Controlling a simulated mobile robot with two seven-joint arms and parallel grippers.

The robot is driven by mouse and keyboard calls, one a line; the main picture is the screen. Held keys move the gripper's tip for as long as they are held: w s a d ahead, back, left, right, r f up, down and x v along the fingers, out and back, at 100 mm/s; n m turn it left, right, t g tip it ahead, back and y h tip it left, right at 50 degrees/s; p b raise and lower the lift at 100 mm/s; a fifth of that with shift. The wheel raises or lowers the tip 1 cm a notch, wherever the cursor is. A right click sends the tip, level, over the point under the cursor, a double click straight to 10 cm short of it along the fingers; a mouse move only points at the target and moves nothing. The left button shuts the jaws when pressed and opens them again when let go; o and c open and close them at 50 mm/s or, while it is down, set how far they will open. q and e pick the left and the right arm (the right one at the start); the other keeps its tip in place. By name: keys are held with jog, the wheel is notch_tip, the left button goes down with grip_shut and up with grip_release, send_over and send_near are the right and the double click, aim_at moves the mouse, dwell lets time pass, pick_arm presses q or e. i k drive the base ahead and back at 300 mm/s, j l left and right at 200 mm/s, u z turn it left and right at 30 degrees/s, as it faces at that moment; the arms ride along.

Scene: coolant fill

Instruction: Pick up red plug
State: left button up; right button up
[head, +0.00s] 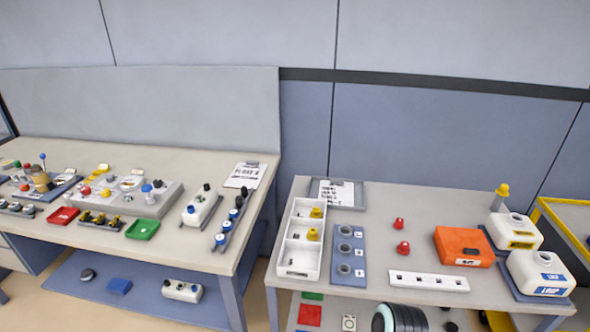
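Two red plugs stand apart on the right-hand table. One red plug (399,224) is farther back. The other red plug (403,248) is just in front of it. Both stand on the bare grey tabletop (445,205), between the blue plate with round sockets and the orange box. Neither of my grippers shows in the head view.
A white tray (284,272) holds yellow plugs, beside a blue socket plate (360,275). A white strip (430,281) lies in front of the plugs. An orange box (463,247) and white jugs (540,273) stand right. A clipboard (350,193) lies behind.

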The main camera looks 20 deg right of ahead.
aim_at(398, 224)
jog(key=l+z, duration=0.1)
jog(key=z, duration=1.75)
